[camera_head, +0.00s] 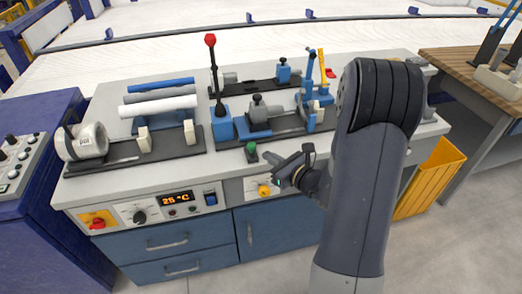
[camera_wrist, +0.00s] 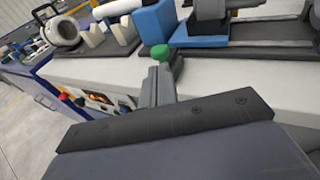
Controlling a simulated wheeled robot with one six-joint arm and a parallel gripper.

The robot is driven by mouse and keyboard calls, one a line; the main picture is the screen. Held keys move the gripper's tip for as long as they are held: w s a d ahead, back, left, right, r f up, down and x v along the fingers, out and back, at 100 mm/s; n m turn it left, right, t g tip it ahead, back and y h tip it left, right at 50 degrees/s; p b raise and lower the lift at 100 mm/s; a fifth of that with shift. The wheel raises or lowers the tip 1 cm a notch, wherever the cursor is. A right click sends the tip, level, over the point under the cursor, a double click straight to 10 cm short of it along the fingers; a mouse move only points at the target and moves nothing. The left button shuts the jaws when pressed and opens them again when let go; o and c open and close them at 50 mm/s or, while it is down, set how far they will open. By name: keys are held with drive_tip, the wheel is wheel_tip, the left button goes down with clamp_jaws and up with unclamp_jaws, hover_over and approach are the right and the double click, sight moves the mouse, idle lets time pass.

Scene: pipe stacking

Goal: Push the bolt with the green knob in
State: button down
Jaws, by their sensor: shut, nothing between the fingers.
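The bolt's green knob (camera_head: 251,146) stands on a short dark body at the front edge of the bench top, in front of the clamp fixture. In the wrist view the green knob (camera_wrist: 160,52) shows at top centre, just beyond my fingertips. My gripper (camera_head: 270,157) is shut and empty, just to the right of the knob in the head view. In the wrist view my closed grey fingers (camera_wrist: 158,82) point at the knob and hide the lower part of the bolt. I cannot tell whether they touch it.
Behind stands a blue clamp fixture (camera_head: 221,122) with a red-knobbed lever (camera_head: 210,40). White and grey pipes (camera_head: 160,106) lie on supports at left, beside a pipe roll (camera_head: 82,142). The front panel has a temperature display (camera_head: 177,199) and a yellow button (camera_head: 264,190).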

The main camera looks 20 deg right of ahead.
sight(255, 147)
drive_tip(key=shift+x, duration=2.15)
drive_tip(key=w, duration=0.3)
drive_tip(key=shift+b, duration=0.4)
drive_tip(key=shift+r, duration=0.2)
drive_tip(key=shift+d, duration=0.1)
